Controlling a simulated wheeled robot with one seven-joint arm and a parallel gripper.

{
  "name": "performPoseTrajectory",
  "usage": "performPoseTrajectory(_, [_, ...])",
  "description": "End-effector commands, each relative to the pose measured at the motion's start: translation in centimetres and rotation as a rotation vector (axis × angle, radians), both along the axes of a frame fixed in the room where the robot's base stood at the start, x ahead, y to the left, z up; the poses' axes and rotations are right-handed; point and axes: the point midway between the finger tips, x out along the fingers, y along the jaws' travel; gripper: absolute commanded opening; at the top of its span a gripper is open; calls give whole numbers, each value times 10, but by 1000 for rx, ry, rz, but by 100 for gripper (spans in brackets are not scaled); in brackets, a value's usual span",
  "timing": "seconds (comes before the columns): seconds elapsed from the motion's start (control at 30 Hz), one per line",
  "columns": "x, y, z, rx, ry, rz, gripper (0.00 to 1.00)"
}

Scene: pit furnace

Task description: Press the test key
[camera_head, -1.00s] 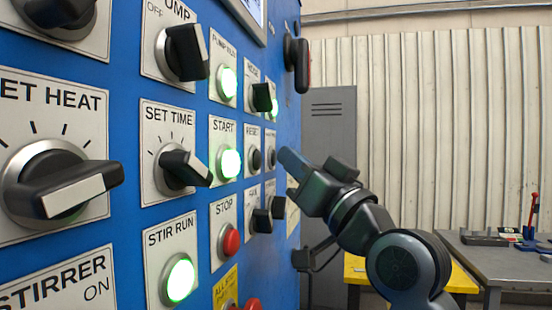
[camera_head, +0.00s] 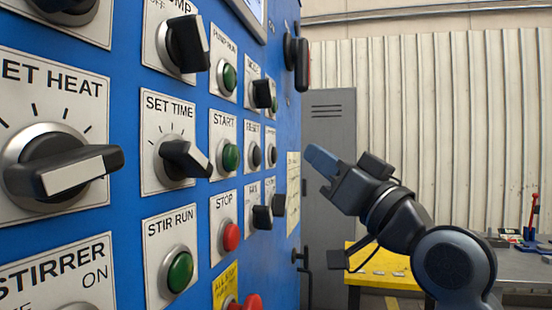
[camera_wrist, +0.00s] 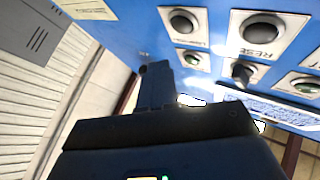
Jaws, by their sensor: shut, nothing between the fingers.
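The blue control panel (camera_head: 125,200) fills the left of the head view. Right of the RESET button (camera_head: 255,156) is another black round button (camera_head: 271,156) on a small plate; its label is too small to read, so I cannot confirm it is the test key. In the wrist view a black button (camera_wrist: 182,22) sits beside the RESET button (camera_wrist: 262,31). My gripper (camera_head: 310,154) is shut and empty, apart from the panel and to the right of these buttons. In the wrist view its fingers (camera_wrist: 156,72) show below the button.
The START lamp (camera_head: 231,157) and STIR RUN lamp (camera_head: 180,271) are dark green. Black knobs (camera_head: 263,217) and a red STOP button (camera_head: 231,236) stand out from the panel. A grey cabinet (camera_head: 328,115) and yellow table (camera_head: 385,268) are behind. Free room lies right of the panel.

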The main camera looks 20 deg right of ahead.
Motion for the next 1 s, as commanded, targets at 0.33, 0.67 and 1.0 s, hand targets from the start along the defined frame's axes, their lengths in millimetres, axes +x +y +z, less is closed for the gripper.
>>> performPoseTrajectory(0.33, [-12, -18, 0, 0, -1, -2, 0])
performPoseTrajectory(0.67, [-12, -18, 0, 0, -1, 0, 0])
performPoseTrajectory(1.0, [-12, -18, 0, 0, -1, 0, 0])
